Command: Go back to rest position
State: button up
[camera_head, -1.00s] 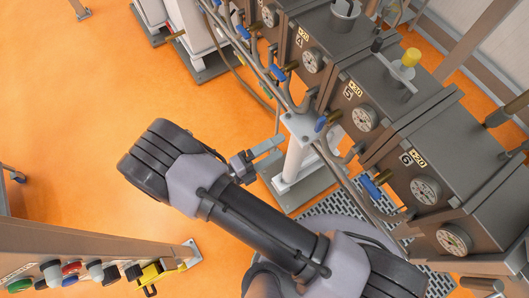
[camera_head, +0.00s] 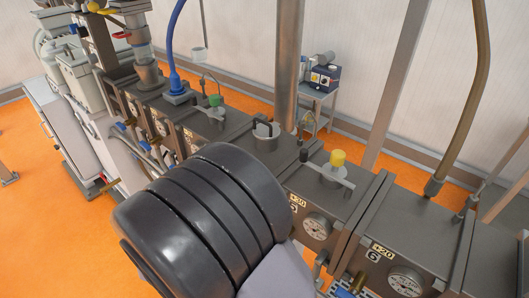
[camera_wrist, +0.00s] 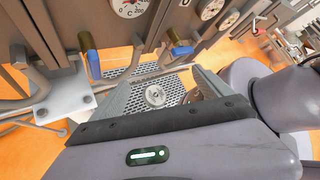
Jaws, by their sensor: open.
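My gripper (camera_wrist: 158,88) shows in the wrist view. Its two grey fingers stand apart and nothing is held between them. Beyond it is a perforated metal grate (camera_wrist: 134,70) near the floor, below the machine's dial gauges. In the head view a large dark ribbed joint of my arm fills the lower middle, and my gripper is out of sight there. The arm hides part of the grey machine barrel (camera_head: 345,198) behind it.
Blue-handled valves (camera_wrist: 182,49) and pipes are close beside the gripper in the wrist view. The barrel row carries a yellow-capped fitting (camera_head: 333,172) and a blue hose (camera_head: 174,45). A side table (camera_head: 318,96) stands behind. Orange floor (camera_head: 45,235) is clear at left.

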jog(key=s+d+r+m+t+y+b, duration=0.1)
jog(key=d+r+m+y+b, duration=0.1)
jog(key=m, duration=0.8)
jog(key=s+d+r+m+t+y+b, duration=0.1)
jog(key=s+d+r+m+y+b, duration=0.1)
jog(key=m+y, duration=0.4)
jog(key=s+d+r+m+t+y+b, duration=0.2)
jog(key=d+r+m+y+b, duration=0.1)
jog(key=m, duration=1.3)
jog(key=d+y+b, duration=0.1)
jog(key=d+y, duration=0.1)
jog(key=d, duration=0.1)
jog(key=shift+r, duration=0.35)
